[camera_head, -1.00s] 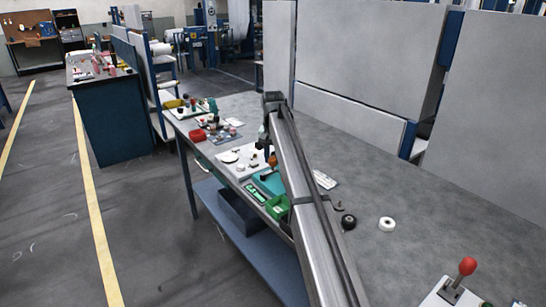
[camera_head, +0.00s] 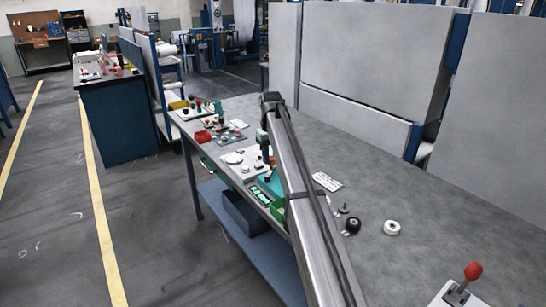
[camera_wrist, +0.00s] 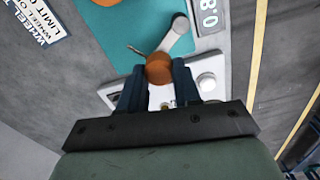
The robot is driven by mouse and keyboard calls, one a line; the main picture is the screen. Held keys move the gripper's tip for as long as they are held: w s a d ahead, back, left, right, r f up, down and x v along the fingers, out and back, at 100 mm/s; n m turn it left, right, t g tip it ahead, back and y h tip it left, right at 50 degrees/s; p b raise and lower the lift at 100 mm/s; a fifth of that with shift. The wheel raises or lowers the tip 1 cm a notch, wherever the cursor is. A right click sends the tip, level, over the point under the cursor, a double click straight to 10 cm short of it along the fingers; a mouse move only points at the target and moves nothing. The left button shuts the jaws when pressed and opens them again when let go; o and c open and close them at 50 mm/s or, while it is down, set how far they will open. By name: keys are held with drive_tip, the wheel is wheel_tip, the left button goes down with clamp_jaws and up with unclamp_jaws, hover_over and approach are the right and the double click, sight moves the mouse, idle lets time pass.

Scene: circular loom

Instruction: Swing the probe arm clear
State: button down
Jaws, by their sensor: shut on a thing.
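The probe arm appears as a grey lever (camera_wrist: 181,36) with an orange-brown ball knob (camera_wrist: 159,69) on its end in the wrist view. My gripper (camera_wrist: 158,66) has its two dark blue fingers on either side of the knob, shut on it. In the head view my gripper (camera_head: 264,148) is small, over the bench's left side and partly behind my arm. The knob's contact faces are hidden by the fingers.
On the grey bench (camera_head: 440,215) are a black knob (camera_head: 352,226), a white roll (camera_head: 392,228) and a red-knobbed lever (camera_head: 473,271). A white card (camera_head: 327,181) lies right of my arm. Tall grey panels (camera_head: 370,50) stand behind. The bench's middle right is clear.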

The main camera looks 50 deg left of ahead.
drive_tip(key=shift+s+a+n, duration=0.15)
drive_tip(key=shift+n, duration=0.35)
drive_tip(key=c, duration=0.8)
unclamp_jaws()
wheel_tip(320, 180, up, 14)
drive_tip(key=shift+f, duration=0.1)
